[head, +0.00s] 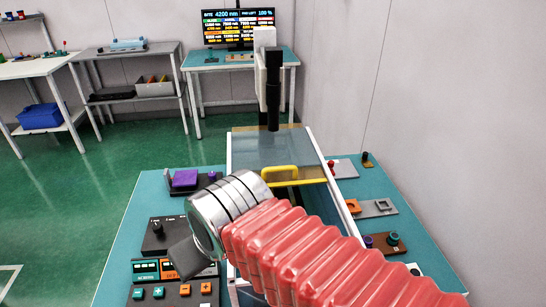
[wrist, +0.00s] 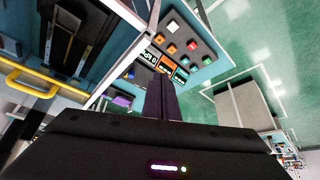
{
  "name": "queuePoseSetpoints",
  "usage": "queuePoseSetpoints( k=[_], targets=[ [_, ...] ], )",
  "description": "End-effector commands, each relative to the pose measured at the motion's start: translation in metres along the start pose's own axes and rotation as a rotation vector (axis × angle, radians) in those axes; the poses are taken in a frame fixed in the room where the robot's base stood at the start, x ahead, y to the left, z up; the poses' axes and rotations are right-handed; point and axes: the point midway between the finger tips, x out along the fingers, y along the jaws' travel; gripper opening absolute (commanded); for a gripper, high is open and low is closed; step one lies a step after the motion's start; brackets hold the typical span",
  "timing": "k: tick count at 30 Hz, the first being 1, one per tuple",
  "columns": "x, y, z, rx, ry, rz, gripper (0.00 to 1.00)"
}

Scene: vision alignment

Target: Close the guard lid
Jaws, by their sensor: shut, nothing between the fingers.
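The guard lid (head: 262,150) is a bluish see-through panel on the machine in the middle of the teal table. Its yellow handle (head: 285,174) is at the panel's near edge, and I cannot tell the lid's exact tilt. The handle also shows at the left of the wrist view (wrist: 28,84). My gripper (wrist: 160,90) is shut and empty, its dark fingers together over the control panel side. In the head view, its dark body (head: 188,258) is left of and nearer than the handle, apart from it. The fingertips are not clear there.
A button panel (head: 172,290) and a joystick box (head: 163,237) stand at the table's left. A purple block (head: 184,178) is behind them. Small fixtures (head: 376,208) line the right side. A black-and-white column (head: 272,85) rises behind the lid. A wall is close at right.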

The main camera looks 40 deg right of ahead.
Motion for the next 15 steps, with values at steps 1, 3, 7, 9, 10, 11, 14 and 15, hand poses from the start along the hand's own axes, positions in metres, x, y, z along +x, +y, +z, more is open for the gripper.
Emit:
queuePoseSetpoints(
  k=[1, 3, 7, 9, 10, 11, 14, 15],
  targets=[
    [-0.001, 0.0, -0.001, 0.001, 0.0, 0.001, 0.0],
    [-0.002, 0.002, -0.004, 0.007, -0.001, 0.004, 0.0],
    [-0.005, 0.012, -0.018, 0.034, -0.009, 0.018, 0.0],
    [-0.007, 0.022, -0.03, 0.061, -0.016, 0.033, 0.0],
    [-0.008, 0.026, -0.036, 0.074, -0.02, 0.039, 0.0],
    [-0.009, 0.032, -0.043, 0.087, -0.022, 0.046, 0.0],
    [-0.013, 0.052, -0.066, 0.136, -0.036, 0.07, 0.0],
    [-0.014, 0.062, -0.076, 0.156, -0.041, 0.081, 0.0]
  ],
)
